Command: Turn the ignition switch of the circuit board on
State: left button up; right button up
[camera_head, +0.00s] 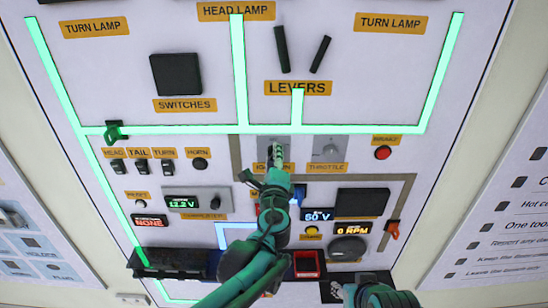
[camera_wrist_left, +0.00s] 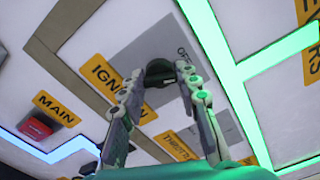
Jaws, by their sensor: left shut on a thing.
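The ignition switch is a dark round knob (camera_wrist_left: 158,72) on a grey plate (camera_wrist_left: 140,42) beside the yellow IGNITION label (camera_wrist_left: 100,70) in the left wrist view. My left gripper (camera_wrist_left: 160,76) is shut on this knob, with one finger on each side of it. In the head view my left gripper (camera_head: 278,153) reaches up to the ignition plate (camera_head: 262,146), and it hides the knob and part of the label. The word OFF shows on the plate near the knob in the wrist view.
The throttle plate (camera_head: 325,149) is just right of the ignition. A red button (camera_head: 383,153) and a grey knob (camera_head: 331,151) are near. Small switches (camera_head: 141,166) line the left. Glowing green strips (camera_head: 180,130) run across the upright white board. A green part of my right arm (camera_head: 382,297) shows at the bottom.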

pick_arm(q)
jog(key=shift+m, duration=3.6)
jog(key=o, duration=1.1)
jog(key=s, duration=1.2)
